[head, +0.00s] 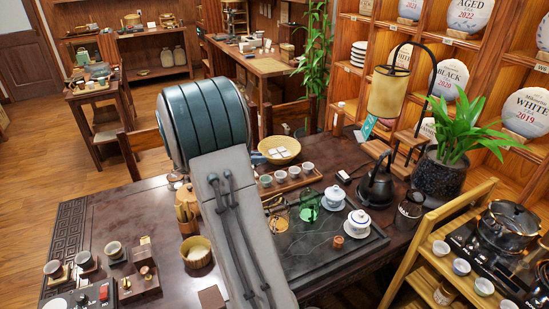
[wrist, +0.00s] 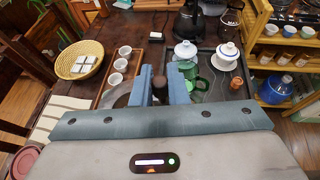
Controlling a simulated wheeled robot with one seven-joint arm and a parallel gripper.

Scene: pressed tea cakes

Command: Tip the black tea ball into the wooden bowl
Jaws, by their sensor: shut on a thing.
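My gripper (wrist: 161,85) is in the wrist view, its two blue fingers shut on a small dark thing that is mostly hidden between them. In the head view my arm hides the gripper. I cannot make out the black tea ball for sure. A light wooden bowl (head: 196,254) stands upright on the dark table, left of my arm in the head view. I do not see that bowl in the wrist view.
A dark tea tray (head: 318,252) holds a green glass pot (head: 310,205) and white lidded cups. A wooden tray (head: 290,185) of small cups and a woven basket (head: 279,160) with white pieces stand behind. A black kettle (head: 376,190) is at right.

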